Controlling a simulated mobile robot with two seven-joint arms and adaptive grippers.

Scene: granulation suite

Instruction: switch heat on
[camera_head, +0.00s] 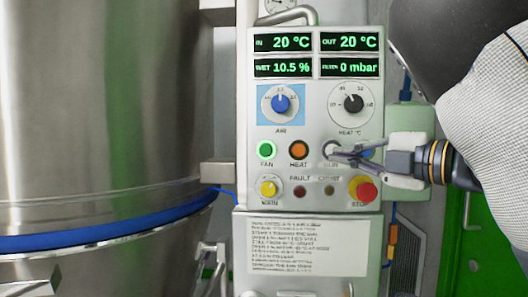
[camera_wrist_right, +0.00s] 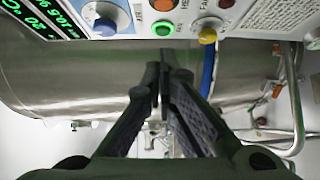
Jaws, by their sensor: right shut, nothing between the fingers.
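The control panel (camera_head: 312,120) faces me in the head view. Its orange HEAT button (camera_head: 298,149) sits right of the bright green FAN button (camera_head: 266,149). I cannot tell if HEAT is lit. My right gripper (camera_head: 328,152) comes in from the right, shut and empty, its tips over the RUN button, a little right of HEAT. RUN is partly hidden. In the right wrist view the closed fingertips (camera_wrist_right: 165,58) show below the green button (camera_wrist_right: 163,29), with the orange button (camera_wrist_right: 166,4) at the top edge. My left gripper is not in view.
A red STOP button (camera_head: 366,191) and a yellow MAIN knob (camera_head: 268,188) lie below. The blue AIR dial (camera_head: 281,104) and black HEAT dial (camera_head: 353,103) are above. Displays (camera_head: 283,43) read 20 °C in and out. A large steel vessel (camera_head: 100,100) stands on the left.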

